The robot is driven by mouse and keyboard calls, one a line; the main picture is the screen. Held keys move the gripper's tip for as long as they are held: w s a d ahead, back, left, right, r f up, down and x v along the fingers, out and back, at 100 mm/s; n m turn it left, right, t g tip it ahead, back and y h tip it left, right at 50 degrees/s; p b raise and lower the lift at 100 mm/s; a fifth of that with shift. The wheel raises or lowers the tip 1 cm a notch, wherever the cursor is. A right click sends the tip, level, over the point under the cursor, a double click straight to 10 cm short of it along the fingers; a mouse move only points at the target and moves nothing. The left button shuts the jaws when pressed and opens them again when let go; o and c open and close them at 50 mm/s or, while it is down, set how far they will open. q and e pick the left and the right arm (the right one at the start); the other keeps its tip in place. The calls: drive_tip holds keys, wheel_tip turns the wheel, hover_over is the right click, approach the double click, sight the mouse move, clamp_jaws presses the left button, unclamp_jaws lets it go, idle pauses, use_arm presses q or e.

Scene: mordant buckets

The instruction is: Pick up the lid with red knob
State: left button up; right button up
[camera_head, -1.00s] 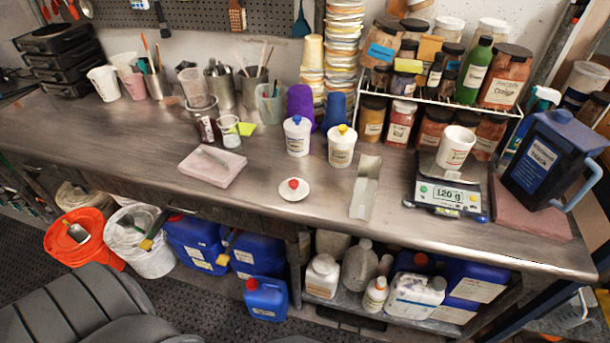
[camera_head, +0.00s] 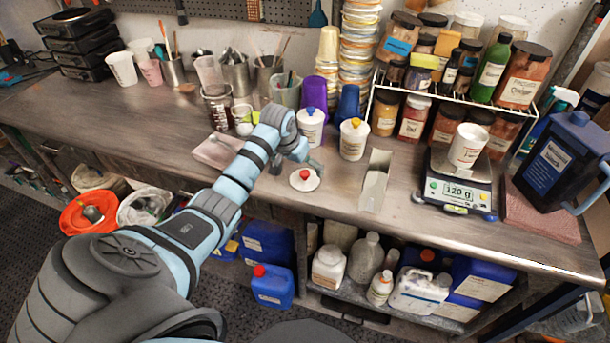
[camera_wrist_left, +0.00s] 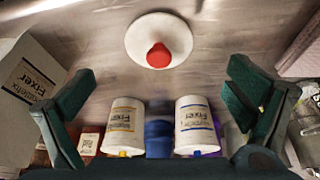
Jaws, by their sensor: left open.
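The lid with red knob (camera_head: 304,184) is a white disc lying flat near the front edge of the bench. In the left wrist view the same lid (camera_wrist_left: 140,40) is at the top centre, with its knob in plain view. My left gripper (camera_head: 309,161) has come in from the left and is just behind and above the lid, apart from it. In the left wrist view my left gripper (camera_wrist_left: 160,108) has its two dark green fingers spread wide with nothing between them. My right gripper is in neither view.
Behind the lid stand a white tub with a blue knob (camera_head: 311,133) and one with a yellow knob (camera_head: 353,142). A pale scoop-like object (camera_head: 375,190) lies to the right, and a pinkish slab (camera_head: 208,155) is left, partly behind my arm. A scale (camera_head: 455,190) is farther right.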

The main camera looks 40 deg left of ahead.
sight(304, 174)
use_arm(q)
drive_tip(key=b+x, duration=0.2)
drive_tip(key=x, duration=0.5)
drive_tip(key=shift+w, duration=0.2)
drive_tip(key=shift+w+f, duration=0.1)
drive_tip(key=shift+c, duration=0.6)
drive_tip(key=c, duration=0.8)
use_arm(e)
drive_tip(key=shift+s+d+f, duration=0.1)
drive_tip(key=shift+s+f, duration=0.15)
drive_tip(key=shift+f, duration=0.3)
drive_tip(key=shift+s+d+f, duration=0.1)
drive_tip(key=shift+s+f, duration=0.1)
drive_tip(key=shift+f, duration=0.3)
